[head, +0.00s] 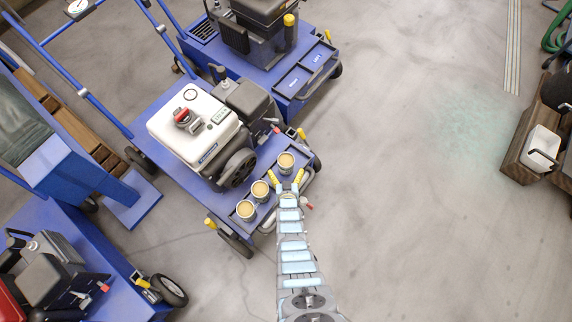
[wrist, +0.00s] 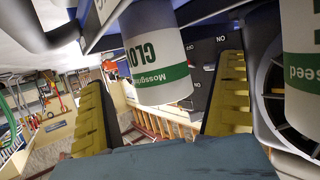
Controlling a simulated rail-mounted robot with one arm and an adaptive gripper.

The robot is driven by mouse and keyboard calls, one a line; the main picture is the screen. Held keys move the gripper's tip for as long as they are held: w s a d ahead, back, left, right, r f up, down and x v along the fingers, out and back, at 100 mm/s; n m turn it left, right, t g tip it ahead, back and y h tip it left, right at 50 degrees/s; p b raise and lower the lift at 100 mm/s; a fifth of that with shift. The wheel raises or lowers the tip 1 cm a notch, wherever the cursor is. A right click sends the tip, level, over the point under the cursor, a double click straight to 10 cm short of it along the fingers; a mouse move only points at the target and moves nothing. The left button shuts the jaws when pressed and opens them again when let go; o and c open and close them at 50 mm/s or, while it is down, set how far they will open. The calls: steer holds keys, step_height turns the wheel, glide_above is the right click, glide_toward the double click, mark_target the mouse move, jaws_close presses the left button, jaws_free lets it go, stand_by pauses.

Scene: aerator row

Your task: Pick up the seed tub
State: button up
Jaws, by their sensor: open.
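Three small tubs with tan tops stand on the blue front shelf of the white-engined aerator in the head view: one at the right (head: 286,162), one in the middle (head: 260,190) and one at the left (head: 246,210). My gripper (head: 288,182) is open, its yellow fingers just in front of the right tub. In the wrist view a white tub with a green band (wrist: 160,75), lettered "Mossgrove" and "CLO", shows between the spread fingers (wrist: 162,85). Neither finger clearly touches it. Another tub marked "seed" (wrist: 302,65) is cut off at the right edge.
The aerator's white engine (head: 195,130) and black pulley (head: 238,167) stand behind the tubs. A metal bar runs along the shelf front. Other blue machines stand behind and at lower left. Grey floor (head: 430,220) is open to the right, up to a wooden crate (head: 520,160).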

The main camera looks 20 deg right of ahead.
mark_target(287, 170)
steer(key=b+x, duration=0.3)
steer(key=x, duration=0.1)
steer(key=shift+d+f, duration=0.1)
steer(key=shift+d, duration=0.1)
steer(key=shift+w+d, duration=0.1)
steer(key=shift+w, duration=0.2)
steer(key=c, duration=1.3)
